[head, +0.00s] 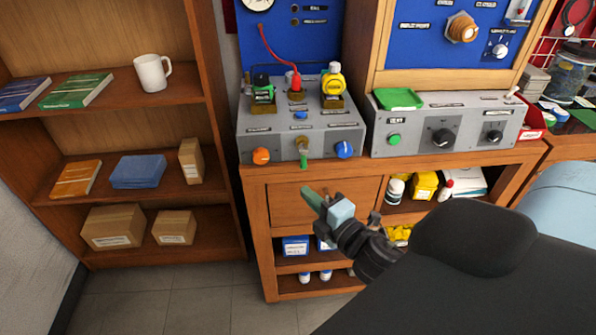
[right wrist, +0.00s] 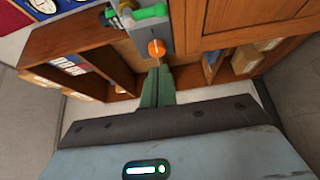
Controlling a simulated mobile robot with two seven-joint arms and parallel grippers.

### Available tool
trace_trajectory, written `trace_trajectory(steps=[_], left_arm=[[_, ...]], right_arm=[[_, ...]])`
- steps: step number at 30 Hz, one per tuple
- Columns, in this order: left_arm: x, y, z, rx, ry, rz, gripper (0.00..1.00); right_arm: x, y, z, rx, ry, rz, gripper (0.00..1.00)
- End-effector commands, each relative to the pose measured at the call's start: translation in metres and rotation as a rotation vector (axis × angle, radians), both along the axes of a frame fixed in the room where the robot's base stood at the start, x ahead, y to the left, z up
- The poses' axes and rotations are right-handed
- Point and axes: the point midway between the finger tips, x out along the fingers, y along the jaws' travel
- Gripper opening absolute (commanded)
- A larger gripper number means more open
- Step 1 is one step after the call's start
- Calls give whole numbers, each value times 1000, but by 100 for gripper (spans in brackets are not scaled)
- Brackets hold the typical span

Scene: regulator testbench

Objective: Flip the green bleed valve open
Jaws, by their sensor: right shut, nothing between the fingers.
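The green bleed valve (head: 303,154) is a small brass fitting with a green lever on the front of the left grey test box. Its lever hangs downward in the head view. In the right wrist view the green lever (right wrist: 150,12) shows at the top edge, beyond an orange knob (right wrist: 156,48). My right gripper (head: 308,194) has green fingers, shut and empty, and appears below the valve in the head view, apart from it. In the right wrist view its fingertips (right wrist: 160,68) point towards the orange knob. My left gripper is not in view.
The grey test box (head: 250,143) also carries the orange knob (head: 261,155), a blue knob (head: 344,149) and regulators on top. It stands on a wooden cabinet (head: 285,208). A second grey box (head: 370,145) stands to the right. A wooden shelf (head: 105,191) stands left.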

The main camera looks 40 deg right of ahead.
Motion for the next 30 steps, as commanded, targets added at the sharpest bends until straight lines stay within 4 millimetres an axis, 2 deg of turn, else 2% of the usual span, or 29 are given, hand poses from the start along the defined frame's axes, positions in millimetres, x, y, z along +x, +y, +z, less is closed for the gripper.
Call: trace_trajectory(steps=[8, 13, 30], left_arm=[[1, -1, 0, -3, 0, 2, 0], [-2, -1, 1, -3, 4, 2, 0], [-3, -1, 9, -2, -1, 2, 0]], right_arm=[[0, 0, 1, 2, 0, 0, 0], [9, 0, 1, 5, 0, 0, 0], [93, -1, 1, 6, 0, 0, 0]])
